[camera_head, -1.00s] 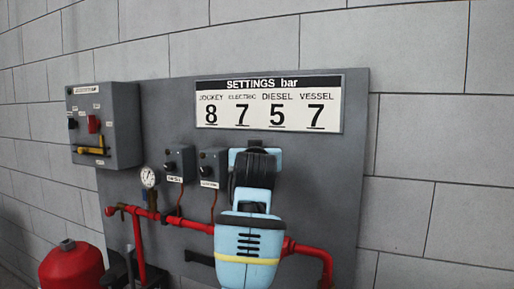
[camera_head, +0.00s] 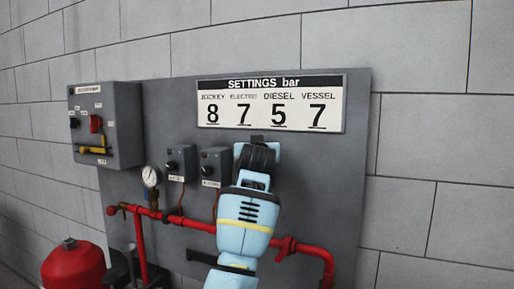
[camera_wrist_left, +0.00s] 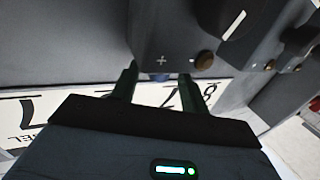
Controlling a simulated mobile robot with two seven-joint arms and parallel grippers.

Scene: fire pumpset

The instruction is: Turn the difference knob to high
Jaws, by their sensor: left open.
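In the left wrist view a grey switch box (camera_wrist_left: 170,35) is close above my left gripper (camera_wrist_left: 158,78). It carries a large black dial (camera_wrist_left: 222,15) with a white line, a plus and a minus mark, and a small brown knob (camera_wrist_left: 205,60). I cannot tell for sure which is the difference knob. The two fingers are open below the box's edge. A small bluish thing (camera_wrist_left: 160,77) shows between their tips, partly hidden. In the head view my left gripper (camera_head: 258,157) is at the panel, right of two grey switch boxes (camera_head: 216,165), its fingertips hidden.
A settings sign (camera_head: 270,103) is above the gripper on the grey panel (camera_head: 330,190). Red pipes (camera_head: 185,221) and a gauge (camera_head: 151,177) are below and left. A larger control box (camera_head: 107,125) is far left, above a red tank (camera_head: 72,265).

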